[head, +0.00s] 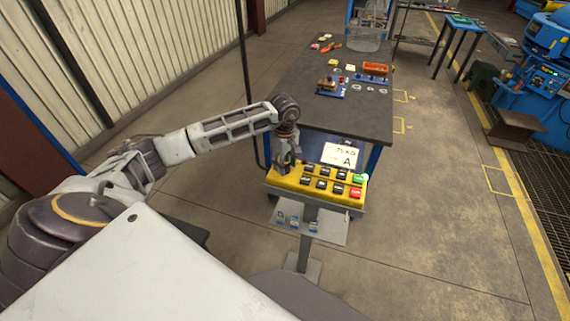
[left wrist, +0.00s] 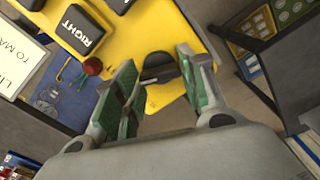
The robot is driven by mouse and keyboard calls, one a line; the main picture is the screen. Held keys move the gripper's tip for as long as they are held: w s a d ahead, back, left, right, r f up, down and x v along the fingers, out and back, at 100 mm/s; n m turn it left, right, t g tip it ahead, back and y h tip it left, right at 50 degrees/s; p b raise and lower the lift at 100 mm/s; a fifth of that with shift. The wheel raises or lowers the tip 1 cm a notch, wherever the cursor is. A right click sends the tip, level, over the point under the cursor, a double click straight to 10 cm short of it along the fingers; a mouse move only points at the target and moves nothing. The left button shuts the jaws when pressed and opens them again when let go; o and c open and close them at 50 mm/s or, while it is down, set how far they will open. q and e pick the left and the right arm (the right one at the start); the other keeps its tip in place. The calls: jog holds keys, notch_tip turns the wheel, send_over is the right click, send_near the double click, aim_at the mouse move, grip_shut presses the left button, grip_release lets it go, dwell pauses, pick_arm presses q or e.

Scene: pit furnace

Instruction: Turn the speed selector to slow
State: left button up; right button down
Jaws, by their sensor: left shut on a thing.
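The yellow control box (head: 312,199) stands on a post in front of the workbench, with rows of black buttons, a green button (head: 360,179) and a red button (head: 355,192). My left gripper (head: 284,166) is down at the left end of the box. In the left wrist view, the black selector knob (left wrist: 160,68) sits on the yellow face (left wrist: 170,20) between the green-padded fingers of my left gripper (left wrist: 158,75), which is shut on it. Its scale marks are hidden or too small to read. My right gripper is not in view.
A dark workbench (head: 345,110) behind the box holds an orange tray (head: 375,69), small parts and a wire basket (head: 366,38). A white sign (head: 340,154) stands behind the buttons. Blue machinery (head: 535,90) is at the right. The floor between is clear.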

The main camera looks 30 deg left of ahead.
pick_arm(q)
jog(key=n+b, duration=0.3)
jog(key=n, duration=0.2)
jog(key=n+b, duration=0.1)
jog(key=n, duration=0.2)
jog(key=shift+n+b, duration=0.7)
jog(key=shift+n, duration=0.9)
jog(key=o, duration=1)
jog(key=shift+o, duration=0.2)
jog(key=shift+r, duration=0.1)
notch_tip(320, 180, up, 12)
